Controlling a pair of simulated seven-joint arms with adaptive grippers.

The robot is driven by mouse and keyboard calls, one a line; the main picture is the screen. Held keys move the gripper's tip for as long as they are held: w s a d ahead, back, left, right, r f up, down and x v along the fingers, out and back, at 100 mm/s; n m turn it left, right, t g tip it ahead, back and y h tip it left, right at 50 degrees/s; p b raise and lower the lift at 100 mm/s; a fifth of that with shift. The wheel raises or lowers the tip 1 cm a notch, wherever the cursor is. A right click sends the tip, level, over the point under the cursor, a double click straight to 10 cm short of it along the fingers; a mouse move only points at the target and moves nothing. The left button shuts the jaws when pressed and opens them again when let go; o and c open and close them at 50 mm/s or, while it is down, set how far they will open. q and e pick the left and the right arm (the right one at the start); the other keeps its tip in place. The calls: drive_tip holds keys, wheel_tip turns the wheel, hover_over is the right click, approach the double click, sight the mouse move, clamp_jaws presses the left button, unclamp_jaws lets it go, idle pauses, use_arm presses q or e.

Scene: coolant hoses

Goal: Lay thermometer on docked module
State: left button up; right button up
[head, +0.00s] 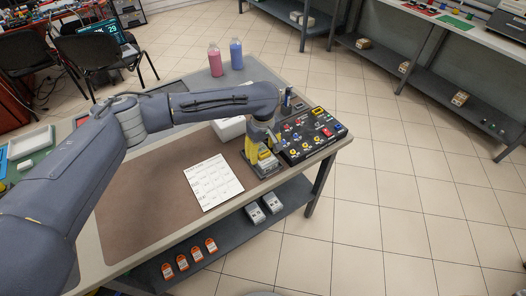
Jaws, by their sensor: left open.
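My left gripper (264,158) points down at the right end of the brown mat, at the near left edge of a black panel. It is open, with yellow parts on its fingers. A small grey and yellow object (268,166) shows at its fingertips; I cannot tell whether they touch it. The black panel (292,156) carries several red, blue, yellow and green fittings. I cannot tell which part is the docked module. No thermometer can be made out clearly; the gripper and arm hide part of this area. My right gripper is not in view.
A printed white sheet (213,182) lies on the brown mat (140,215). A white box (228,128) is partly behind my left arm. Pink (215,60) and blue (236,54) bottles stand at the back edge. Orange devices (182,262) lie on the lower shelf. The mat's near left is clear.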

sight(263, 151)
use_arm(q)
drive_tip(key=shift+r, duration=0.15)
wheel_tip(263, 151, up, 12)
idle(0.5)
